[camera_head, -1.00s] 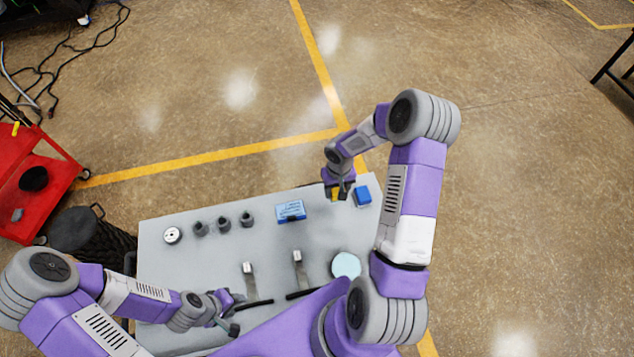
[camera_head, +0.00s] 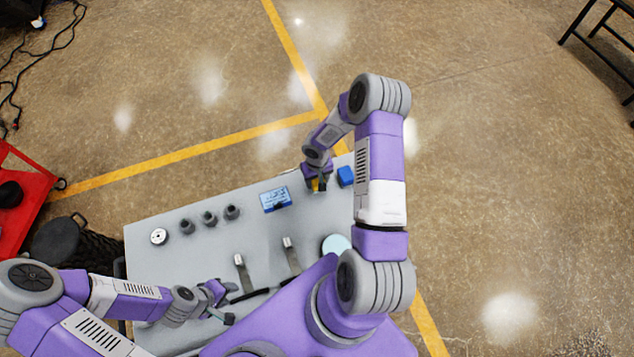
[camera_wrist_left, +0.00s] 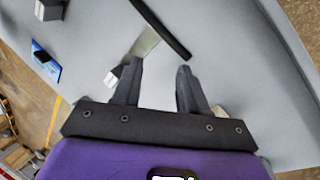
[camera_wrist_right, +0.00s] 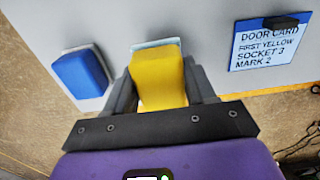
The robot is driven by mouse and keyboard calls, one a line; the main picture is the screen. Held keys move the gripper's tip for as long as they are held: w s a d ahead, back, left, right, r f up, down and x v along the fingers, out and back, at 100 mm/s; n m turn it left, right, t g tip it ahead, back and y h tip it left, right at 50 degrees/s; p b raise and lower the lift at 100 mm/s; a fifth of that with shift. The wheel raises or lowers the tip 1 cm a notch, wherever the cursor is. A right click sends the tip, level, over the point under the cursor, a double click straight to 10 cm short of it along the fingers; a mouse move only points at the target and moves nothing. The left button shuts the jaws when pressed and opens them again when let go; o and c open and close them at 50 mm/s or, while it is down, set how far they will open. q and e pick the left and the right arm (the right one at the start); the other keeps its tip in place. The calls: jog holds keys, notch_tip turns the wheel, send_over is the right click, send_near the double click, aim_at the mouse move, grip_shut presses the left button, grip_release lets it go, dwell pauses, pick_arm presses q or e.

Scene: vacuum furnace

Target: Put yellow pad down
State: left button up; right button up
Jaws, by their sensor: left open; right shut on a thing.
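The yellow pad (camera_wrist_right: 158,78) is between the fingers of my right gripper (camera_wrist_right: 165,85), which is shut on it. A pale blue-white edge shows just beyond the pad in the right wrist view. In the head view my right gripper (camera_head: 317,186) is at the table's far right part, with a bit of yellow showing between its fingers. Whether the pad touches the table is hard to tell. My left gripper (camera_wrist_left: 155,88) is open and empty over the near left part of the grey table (camera_head: 200,255).
A blue block (camera_head: 346,176) sits right of my right gripper. A card (camera_wrist_right: 264,45) reads "DOOR CARD FIRST YELLOW SOCKET 3 MARK 2". Several dark cylinders (camera_head: 209,219), a white disc (camera_head: 159,236), two dark-handled tools (camera_head: 242,270) and a pale round disc (camera_head: 336,244) are on the table.

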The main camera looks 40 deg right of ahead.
pick_arm(q)
jog(key=shift+w+f, duration=0.1)
pick_arm(e)
notch_tip(320, 180, down, 3)
jog(key=shift+r, duration=0.1)
pick_arm(q)
jog(key=shift+f+b, duration=0.75)
jog(key=shift+b, duration=0.05)
pick_arm(e)
jog(key=shift+f, duration=0.45)
pick_arm(q)
jog(key=shift+r, duration=0.1)
pick_arm(e)
jog(key=o, duration=1.4)
pick_arm(q)
jog(key=shift+r, duration=0.15)
pick_arm(e)
jog(key=shift+r, duration=0.1)
